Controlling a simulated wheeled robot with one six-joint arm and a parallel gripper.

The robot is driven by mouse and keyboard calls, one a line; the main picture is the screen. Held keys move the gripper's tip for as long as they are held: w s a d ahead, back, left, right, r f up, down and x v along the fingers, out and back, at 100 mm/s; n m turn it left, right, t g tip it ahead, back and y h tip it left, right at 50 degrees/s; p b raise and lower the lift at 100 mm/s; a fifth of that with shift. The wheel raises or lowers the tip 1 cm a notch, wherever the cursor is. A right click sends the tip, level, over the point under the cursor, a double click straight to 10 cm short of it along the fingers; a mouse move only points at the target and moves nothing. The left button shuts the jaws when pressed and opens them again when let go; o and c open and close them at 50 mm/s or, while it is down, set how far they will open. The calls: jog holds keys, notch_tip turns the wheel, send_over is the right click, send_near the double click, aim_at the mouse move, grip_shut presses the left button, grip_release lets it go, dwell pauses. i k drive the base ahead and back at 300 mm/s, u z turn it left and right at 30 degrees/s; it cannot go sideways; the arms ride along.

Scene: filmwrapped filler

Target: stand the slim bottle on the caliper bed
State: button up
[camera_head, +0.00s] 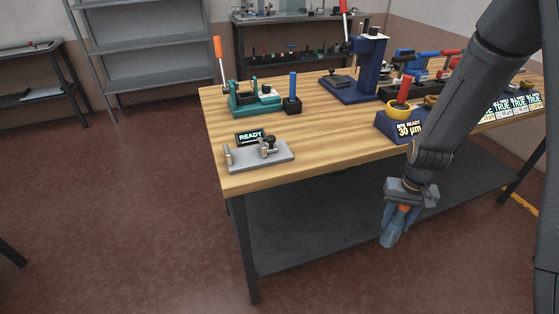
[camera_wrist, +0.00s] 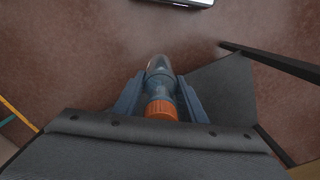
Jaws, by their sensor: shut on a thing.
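My gripper (camera_head: 395,222) is shut on the slim bottle (camera_wrist: 160,84), a clear bluish bottle with an orange cap. In the wrist view my gripper (camera_wrist: 158,95) has a finger on each side of it, with the cap toward the wrist. In the head view the bottle hangs tilted in front of the table, below the tabletop level, partly hidden by the fingers. The caliper bed (camera_head: 262,157) is a grey plate with small posts and a dark knob at the table's near left corner. It looks empty. A small READY display (camera_head: 251,137) stands behind it.
The wooden table (camera_head: 330,145) has clear top right of the caliper bed. A teal fixture (camera_head: 255,98), a blue press (camera_head: 368,70) and a dark blue device reading 30 µm (camera_head: 400,127) stand on it. A dark lower shelf (camera_head: 320,215) lies under the top. Floor at left is open.

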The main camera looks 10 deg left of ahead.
aim_at(243, 156)
jog(key=z, duration=1.45)
jog(key=i, duration=0.75)
jog(key=u, duration=2.65)
